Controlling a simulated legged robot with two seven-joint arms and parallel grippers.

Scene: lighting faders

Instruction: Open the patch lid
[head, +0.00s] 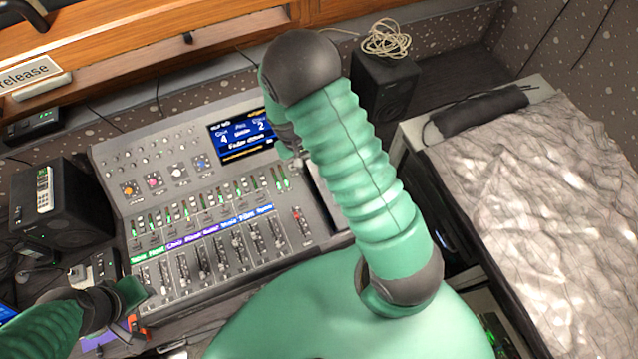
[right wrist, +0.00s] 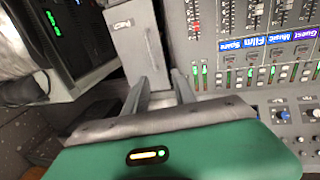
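The patch lid (right wrist: 132,45) is a flat pale grey panel with a small label near one end, beside the fader console in the right wrist view. It looks closed, and a thin raised strip runs along its right part. My right gripper (right wrist: 160,88) has two grey fingers spread apart, with nothing between them. They point at the near end of the lid; I cannot tell whether they touch it. In the head view my right arm covers most of the lid, and the right fingertips are hidden. My left gripper (head: 132,294) is at the console's lower left corner; its fingers are unclear.
The fader console (head: 215,190) has rows of faders, knobs and a lit screen (head: 242,137). Black speakers stand at left (head: 60,205) and behind (head: 385,80). A cabinet with a crumpled grey cover (head: 560,190) is at right. Cables lie at the lower left.

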